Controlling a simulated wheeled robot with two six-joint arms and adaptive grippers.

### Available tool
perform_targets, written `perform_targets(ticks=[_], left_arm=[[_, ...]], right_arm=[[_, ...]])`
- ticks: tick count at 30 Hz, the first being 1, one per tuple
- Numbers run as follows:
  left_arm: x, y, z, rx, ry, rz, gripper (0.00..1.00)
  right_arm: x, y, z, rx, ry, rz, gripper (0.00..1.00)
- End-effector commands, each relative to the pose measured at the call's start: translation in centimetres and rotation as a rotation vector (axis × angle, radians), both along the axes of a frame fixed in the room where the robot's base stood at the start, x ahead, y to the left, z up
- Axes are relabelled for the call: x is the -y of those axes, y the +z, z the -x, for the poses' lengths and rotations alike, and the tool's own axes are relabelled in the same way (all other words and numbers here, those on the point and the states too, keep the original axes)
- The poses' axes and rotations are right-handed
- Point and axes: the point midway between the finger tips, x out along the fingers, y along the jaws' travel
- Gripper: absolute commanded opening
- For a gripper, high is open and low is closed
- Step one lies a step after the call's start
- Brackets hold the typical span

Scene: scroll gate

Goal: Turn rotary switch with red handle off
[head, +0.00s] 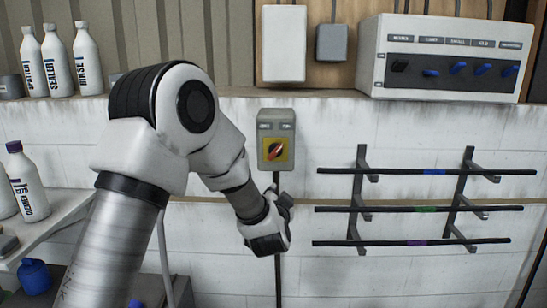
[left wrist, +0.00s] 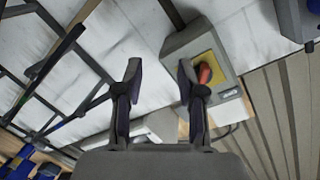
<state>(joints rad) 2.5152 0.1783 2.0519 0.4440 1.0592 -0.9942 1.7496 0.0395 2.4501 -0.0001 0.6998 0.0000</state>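The rotary switch (head: 276,140) is a grey box on the white wall with a yellow plate and a red handle (head: 275,148), which sits at a slant. In the left wrist view the red handle (left wrist: 205,73) shows just beyond the right-hand finger. My left gripper (head: 283,205) is just below the switch box in the head view, apart from the handle. In the left wrist view its two fingers (left wrist: 158,95) are spread with nothing between them. My right gripper is in neither view.
A rack with several dark bars (head: 400,210) is on the wall to the right. A panel with blue knobs (head: 455,69) stands on the ledge above. White bottles (head: 57,62) stand at the upper left. A dark conduit (head: 278,280) runs down below the switch.

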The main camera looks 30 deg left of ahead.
Motion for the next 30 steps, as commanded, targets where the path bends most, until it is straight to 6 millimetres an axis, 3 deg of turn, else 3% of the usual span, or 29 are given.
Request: perform_targets(ticks=[1,3,6,18,27,30], left_arm=[[-0.9,3.5,-0.2,0.055,0.028,-0.035,0.39],[-1.9,6.6,-0.3,0.098,0.060,-0.075,0.39],[-2.6,8.2,-0.7,0.117,0.076,-0.098,0.39],[-6.0,8.3,-6.4,0.114,0.075,-0.098,0.39],[-6.3,7.9,-6.9,0.113,0.073,-0.098,0.39],[-6.3,7.9,-6.9,0.113,0.073,-0.098,0.04]], right_arm=[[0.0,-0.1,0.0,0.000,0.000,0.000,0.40],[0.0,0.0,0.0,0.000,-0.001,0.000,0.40],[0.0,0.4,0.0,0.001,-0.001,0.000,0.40],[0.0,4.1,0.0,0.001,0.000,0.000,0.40],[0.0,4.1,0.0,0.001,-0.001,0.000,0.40],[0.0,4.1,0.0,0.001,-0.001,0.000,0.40]])
